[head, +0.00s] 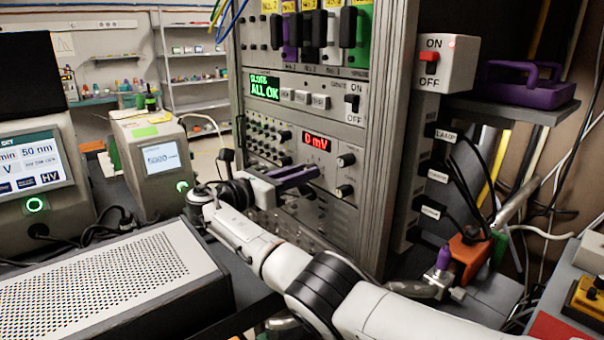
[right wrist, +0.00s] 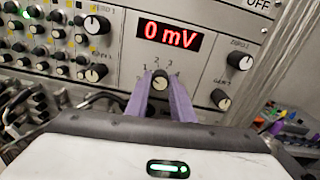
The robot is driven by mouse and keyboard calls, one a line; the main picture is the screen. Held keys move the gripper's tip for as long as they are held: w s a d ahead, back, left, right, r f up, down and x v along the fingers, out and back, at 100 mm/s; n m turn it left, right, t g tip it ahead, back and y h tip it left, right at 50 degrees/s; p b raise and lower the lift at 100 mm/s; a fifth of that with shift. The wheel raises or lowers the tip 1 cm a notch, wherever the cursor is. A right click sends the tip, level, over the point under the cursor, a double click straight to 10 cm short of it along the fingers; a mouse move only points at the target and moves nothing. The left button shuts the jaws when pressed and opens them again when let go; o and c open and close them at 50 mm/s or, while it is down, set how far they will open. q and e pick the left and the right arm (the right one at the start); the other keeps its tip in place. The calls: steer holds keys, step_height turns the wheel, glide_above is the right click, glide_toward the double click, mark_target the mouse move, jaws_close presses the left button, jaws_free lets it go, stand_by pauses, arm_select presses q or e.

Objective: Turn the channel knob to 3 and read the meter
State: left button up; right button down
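The channel knob (right wrist: 160,80) is a small round knob on the rack panel, with the numbers 1 to 4 around it. The purple fingers of my right gripper (right wrist: 161,85) lie on both sides of the knob, close against it. In the head view, my right gripper (head: 310,172) is at the panel and hides the knob. Where the knob's pointer stands is too small to tell. The meter (head: 317,142) shows red digits reading 0 mV; the same meter display (right wrist: 169,34) is clear in the right wrist view. My left gripper is not in view.
Two more knobs (head: 345,160) sit right of the meter, and rows of small knobs (right wrist: 36,40) lie to its left. A green display (head: 264,86) above reads ALL OK. A perforated metal box (head: 120,270) stands at the lower left. Cables hang right of the rack.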

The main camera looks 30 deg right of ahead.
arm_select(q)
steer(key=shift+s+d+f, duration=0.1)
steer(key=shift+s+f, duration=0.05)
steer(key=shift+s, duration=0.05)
arm_select(e)
steer(key=shift+m, duration=0.3)
arm_select(q)
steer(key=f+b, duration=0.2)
steer(key=b, duration=0.1)
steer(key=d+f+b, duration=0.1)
steer(key=b, duration=0.2)
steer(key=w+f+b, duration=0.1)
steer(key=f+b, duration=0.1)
steer(key=b, duration=0.1)
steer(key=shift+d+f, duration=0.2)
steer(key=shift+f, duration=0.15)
arm_select(e)
steer(key=m, duration=1.7)
steer(key=shift+f, duration=0.1)
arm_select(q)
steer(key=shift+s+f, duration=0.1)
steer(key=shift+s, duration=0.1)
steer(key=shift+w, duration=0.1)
arm_select(e)
steer(key=c, duration=1.5)
jaws_free()
steer(key=shift+c, duration=0.2)
